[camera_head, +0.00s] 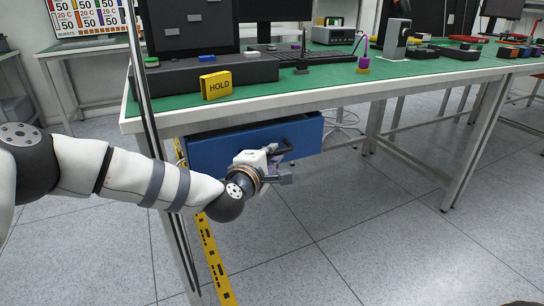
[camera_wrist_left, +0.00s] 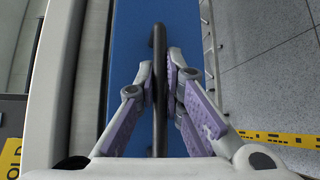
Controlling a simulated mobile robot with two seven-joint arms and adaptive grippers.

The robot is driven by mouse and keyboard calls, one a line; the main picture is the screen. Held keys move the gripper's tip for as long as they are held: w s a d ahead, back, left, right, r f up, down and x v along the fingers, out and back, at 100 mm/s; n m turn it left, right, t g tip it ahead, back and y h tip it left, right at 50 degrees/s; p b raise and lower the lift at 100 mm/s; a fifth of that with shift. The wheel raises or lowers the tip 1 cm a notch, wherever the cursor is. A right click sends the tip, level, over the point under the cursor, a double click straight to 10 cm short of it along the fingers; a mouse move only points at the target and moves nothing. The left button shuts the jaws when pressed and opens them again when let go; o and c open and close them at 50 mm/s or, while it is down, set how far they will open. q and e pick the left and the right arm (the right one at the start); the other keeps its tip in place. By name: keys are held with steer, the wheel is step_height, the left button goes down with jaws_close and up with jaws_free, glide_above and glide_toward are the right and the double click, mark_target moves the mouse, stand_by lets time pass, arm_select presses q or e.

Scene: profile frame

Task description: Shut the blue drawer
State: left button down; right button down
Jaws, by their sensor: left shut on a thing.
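The blue drawer (camera_head: 225,151) hangs under the green-topped workbench and stands out a little from below its front edge. Its dark bar handle (camera_head: 298,138) is on the front face. My left gripper (camera_head: 282,170) is at the drawer front. In the left wrist view the drawer's blue face (camera_wrist_left: 123,60) lies behind the handle (camera_wrist_left: 159,60), and my left gripper's purple-padded fingers (camera_wrist_left: 164,85) are closed around that handle from both sides. My right gripper is not in view.
The workbench (camera_head: 290,95) carries a yellow HOLD block (camera_head: 216,85), a keyboard and a monitor. Its metal leg (camera_head: 478,140) stands to the right. Yellow-black tape (camera_head: 215,262) marks the floor, which is otherwise clear in front.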

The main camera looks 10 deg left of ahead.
arm_select(q)
steer(key=c, duration=1.7)
jaws_free()
steer(key=shift+s+d+r, duration=0.1)
steer(key=shift+s+d, duration=0.05)
steer(key=v, duration=1.2)
